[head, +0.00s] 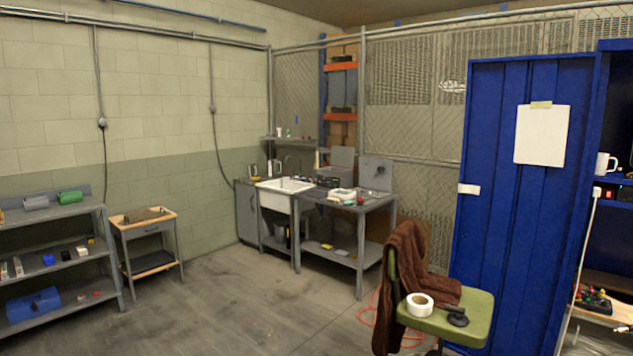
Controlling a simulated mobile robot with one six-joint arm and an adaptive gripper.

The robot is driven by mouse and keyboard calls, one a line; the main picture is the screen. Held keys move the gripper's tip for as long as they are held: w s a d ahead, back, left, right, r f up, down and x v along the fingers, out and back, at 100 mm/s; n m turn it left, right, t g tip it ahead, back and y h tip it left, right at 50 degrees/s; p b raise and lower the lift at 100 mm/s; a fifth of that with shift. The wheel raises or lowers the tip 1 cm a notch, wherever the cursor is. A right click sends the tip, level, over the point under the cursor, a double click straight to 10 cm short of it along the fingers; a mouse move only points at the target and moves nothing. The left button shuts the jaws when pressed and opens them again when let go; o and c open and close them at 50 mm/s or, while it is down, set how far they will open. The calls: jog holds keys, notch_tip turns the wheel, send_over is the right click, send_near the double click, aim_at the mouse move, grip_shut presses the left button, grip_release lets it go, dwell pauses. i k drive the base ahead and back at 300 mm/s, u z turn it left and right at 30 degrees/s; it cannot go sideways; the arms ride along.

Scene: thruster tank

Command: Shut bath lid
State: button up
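On the grey workbench (375,204) by the far corner, a grey upright panel with a small dark knob (376,174) stands at the right end. It looks like a raised lid, but I cannot tell for sure that it is the bath lid. A smaller grey upright panel (342,156) stands behind, near a grey box. A white open container (342,194) sits on the bench top in front of the panels. The bath's body is too small and crowded to make out clearly. My gripper is not in view.
A green chair (455,320) with a brown cloth (405,270) and a white tape roll (419,304) stands before the bench's right side. A blue cabinet door (500,220) stands at right. A white sink (283,187) adjoins the bench. Floor (245,290) left of the chair is clear.

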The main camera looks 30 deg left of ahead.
aim_at(342, 156)
jog(key=u, duration=1.1)
jog(key=i, duration=2.35)
jog(key=u, duration=0.3)
jog(key=i, duration=2.95)
jog(key=z, duration=0.1)
